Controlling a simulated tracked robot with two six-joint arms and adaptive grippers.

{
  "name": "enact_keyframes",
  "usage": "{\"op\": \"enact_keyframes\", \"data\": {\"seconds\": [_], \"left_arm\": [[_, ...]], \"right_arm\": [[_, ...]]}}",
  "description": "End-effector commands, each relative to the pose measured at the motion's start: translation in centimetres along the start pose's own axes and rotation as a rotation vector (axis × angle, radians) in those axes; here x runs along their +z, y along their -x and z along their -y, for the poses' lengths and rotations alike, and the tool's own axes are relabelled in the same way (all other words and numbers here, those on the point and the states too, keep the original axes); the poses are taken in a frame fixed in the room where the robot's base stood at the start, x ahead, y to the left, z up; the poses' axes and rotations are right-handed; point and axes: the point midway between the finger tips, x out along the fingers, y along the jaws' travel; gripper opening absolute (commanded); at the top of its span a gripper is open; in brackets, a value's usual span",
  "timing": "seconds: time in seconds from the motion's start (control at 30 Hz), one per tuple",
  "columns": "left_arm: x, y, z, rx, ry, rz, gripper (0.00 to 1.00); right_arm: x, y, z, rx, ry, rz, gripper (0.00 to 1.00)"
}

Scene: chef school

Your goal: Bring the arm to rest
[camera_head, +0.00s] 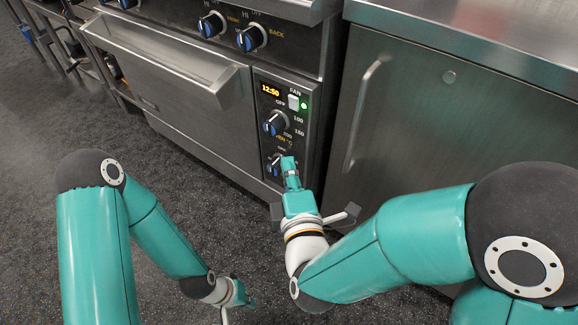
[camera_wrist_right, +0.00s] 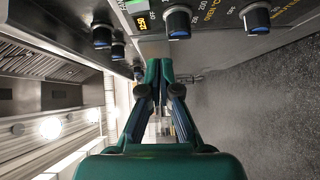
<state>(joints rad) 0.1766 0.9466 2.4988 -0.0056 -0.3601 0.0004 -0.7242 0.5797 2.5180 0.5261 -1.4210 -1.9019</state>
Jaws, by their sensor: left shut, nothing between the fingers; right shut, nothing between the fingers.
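My right gripper (camera_head: 290,172) is in front of the oven's control panel (camera_head: 281,105) in the head view, over the lowest knob (camera_head: 273,166). I cannot tell whether it touches the knob. In the right wrist view the same gripper (camera_wrist_right: 158,66) has its fingers together, with nothing between them. My left gripper (camera_head: 245,301) hangs low over the floor at the bottom of the head view, small and partly hidden, away from the oven.
The oven door (camera_head: 178,84) has a long handle jutting outward. A steel cabinet (camera_head: 443,115) with a vertical handle (camera_head: 361,117) stands to the right. The dark speckled floor (camera_head: 60,125) at left is clear. A rack (camera_head: 52,38) stands at upper left.

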Motion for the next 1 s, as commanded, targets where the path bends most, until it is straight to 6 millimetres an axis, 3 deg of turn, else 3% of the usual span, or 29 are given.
{"op": "enact_keyframes", "data": {"seconds": [0.37,0.47,0.57,0.67,0.77,0.9,1.0], "left_arm": [[0.0,0.0,0.0,0.0,0.0,0.0,0.0],[0.0,0.0,0.0,0.0,0.0,0.0,0.0],[0.0,0.0,0.0,0.0,0.0,0.0,0.0],[0.0,0.0,0.0,0.0,0.0,0.0,0.0],[0.0,0.0,0.0,0.0,0.0,0.0,0.0],[0.0,0.0,0.0,0.0,0.0,0.0,0.0],[0.0,0.0,0.0,0.0,0.0,0.0,0.0]], "right_arm": [[0.1,-0.1,0.0,-0.001,0.0,0.003,0.0],[1.1,-0.3,0.4,-0.009,-0.002,0.024,0.0],[3.6,-1.0,1.8,-0.041,-0.002,0.08,0.0],[7.9,-1.7,4.7,-0.103,-0.001,0.173,0.0],[13.3,-1.8,9.3,-0.203,-0.003,0.272,0.0],[18.6,0.1,18.4,-0.43,-0.182,0.354,0.0],[20.3,3.2,25.3,-0.609,-0.464,0.425,0.0]]}}
